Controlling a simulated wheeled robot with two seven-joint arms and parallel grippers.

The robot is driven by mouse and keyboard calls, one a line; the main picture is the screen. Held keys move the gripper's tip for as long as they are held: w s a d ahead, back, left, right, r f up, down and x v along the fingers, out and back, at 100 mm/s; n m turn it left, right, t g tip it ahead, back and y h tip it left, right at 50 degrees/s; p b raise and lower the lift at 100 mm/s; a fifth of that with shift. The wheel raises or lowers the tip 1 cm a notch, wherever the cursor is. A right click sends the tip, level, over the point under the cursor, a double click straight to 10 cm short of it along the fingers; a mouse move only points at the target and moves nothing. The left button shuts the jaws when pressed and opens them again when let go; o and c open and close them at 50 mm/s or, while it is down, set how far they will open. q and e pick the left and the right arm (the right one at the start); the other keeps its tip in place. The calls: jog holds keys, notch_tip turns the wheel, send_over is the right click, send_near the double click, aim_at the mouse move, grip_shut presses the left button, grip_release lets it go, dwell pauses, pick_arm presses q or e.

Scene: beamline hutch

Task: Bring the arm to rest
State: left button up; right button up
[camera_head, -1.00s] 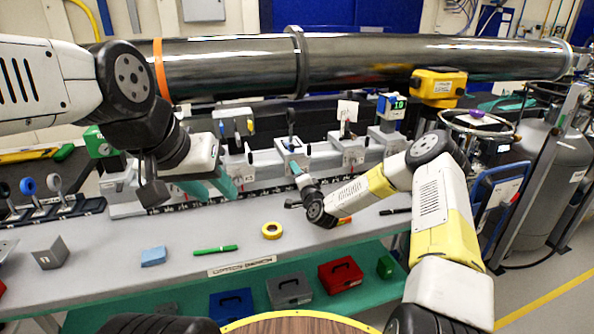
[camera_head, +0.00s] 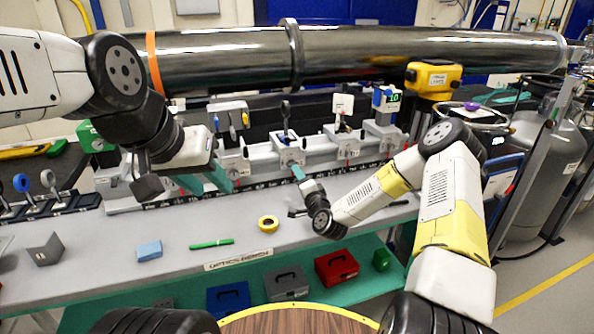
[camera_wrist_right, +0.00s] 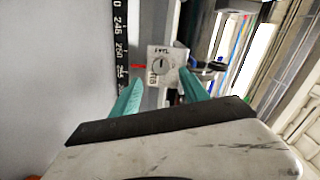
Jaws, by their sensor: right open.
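My right arm reaches in from the lower right in the head view, its wrist low over the optics bench (camera_head: 130,285). My right gripper (camera_head: 298,173) points away toward the rail, and only a bit of teal finger shows there. In the right wrist view the right gripper (camera_wrist_right: 158,92) is open, its two teal fingers apart with nothing held. A grey mount with a dial (camera_wrist_right: 161,66) shows beyond and between the fingertips. My left gripper (camera_head: 206,179) hangs at the left over the bench near the rail. Its teal fingers are apart and I see nothing between them.
A rail with several mounts (camera_head: 290,151) runs along the bench behind the grippers. A dark beam pipe (camera_head: 370,60) crosses above. A gas cylinder (camera_head: 545,165) stands at right.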

jog(key=s+d+r+n+g+h, duration=0.1)
jog(key=s+d+r+n+g, duration=0.3)
jog(key=s+r, duration=0.4)
jog(key=s+d+r+n+g+h, duration=0.2)
jog(key=s+r+n+g, duration=0.2)
jog(key=s+r+n, duration=0.4)
jog(key=s+d+r+g, duration=0.1)
jog(key=s+d+r, duration=0.1)
jog(key=s, duration=0.6)
jog(key=s+d+r+g, duration=0.1)
jog(key=s+r, duration=0.3)
jog(key=s, duration=0.4)
jog(key=s+d+r+g, duration=0.1)
jog(key=s+d+r, duration=0.1)
jog(key=s, duration=0.6)
jog(key=shift+d+r+m, duration=0.4)
jog(key=shift+r, duration=0.05)
